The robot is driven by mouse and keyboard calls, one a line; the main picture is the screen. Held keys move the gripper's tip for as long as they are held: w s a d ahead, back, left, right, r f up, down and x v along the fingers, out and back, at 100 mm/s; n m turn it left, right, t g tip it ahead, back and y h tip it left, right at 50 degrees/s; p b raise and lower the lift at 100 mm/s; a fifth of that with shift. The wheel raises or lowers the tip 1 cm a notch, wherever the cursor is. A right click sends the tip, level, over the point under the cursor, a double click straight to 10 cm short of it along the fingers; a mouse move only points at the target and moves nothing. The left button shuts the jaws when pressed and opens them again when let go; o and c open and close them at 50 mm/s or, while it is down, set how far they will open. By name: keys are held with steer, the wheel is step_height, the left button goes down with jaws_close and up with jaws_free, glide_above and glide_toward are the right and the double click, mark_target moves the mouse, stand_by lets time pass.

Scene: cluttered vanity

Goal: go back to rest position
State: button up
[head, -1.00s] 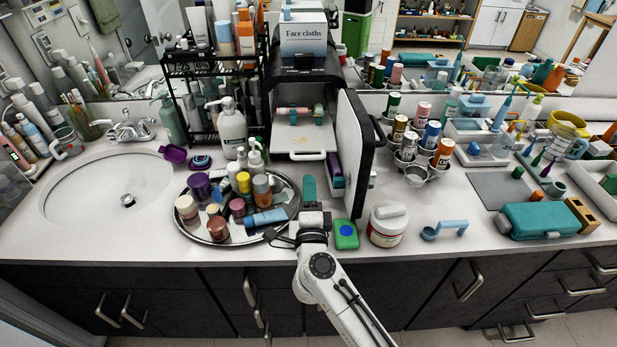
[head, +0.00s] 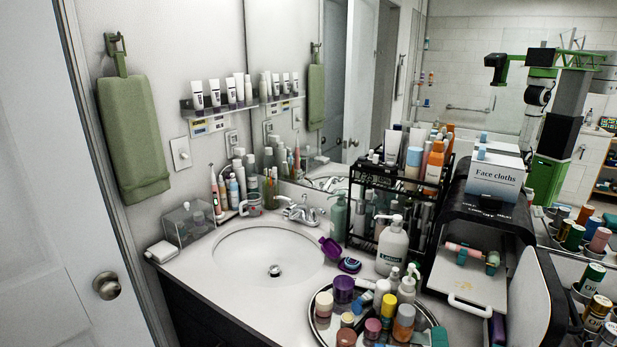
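My arm and gripper are out of the head view now, so whether the gripper is open or shut does not show. In the mirror, a green and black robot column with an arm (head: 545,100) is reflected at the upper right. The vanity counter (head: 190,268) fills the lower middle, with a white sink (head: 240,262) and a chrome faucet (head: 300,213).
A round tray (head: 322,335) crowded with bottles stands at the front of the counter. Behind it are a black rack (head: 375,185), a white pump bottle (head: 392,248) and a black cabinet (head: 490,222) with an open door. A green towel (head: 133,138) and a door (head: 45,200) are at left.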

steer(key=s+a+f+n+g+y, duration=0.85)
steer(key=s+f+n+y, duration=0.2)
steer(key=n, duration=0.55)
steer(key=s+d+f+g+h, duration=0.1)
steer(key=s+d+g+h, duration=0.1)
steer(key=s, duration=0.5)
steer(key=s+d+f+g+h, duration=0.2)
steer(key=s+d+g, duration=0.2)
steer(key=s, duration=0.4)
steer(key=s+d+f+g+h, duration=0.2)
steer(key=s+d+g, duration=0.2)
steer(key=s, duration=0.3)
steer(key=shift+s+n+g, duration=0.3)
steer(key=shift+s+g, duration=0.05)
steer(key=shift+g, duration=0.2)
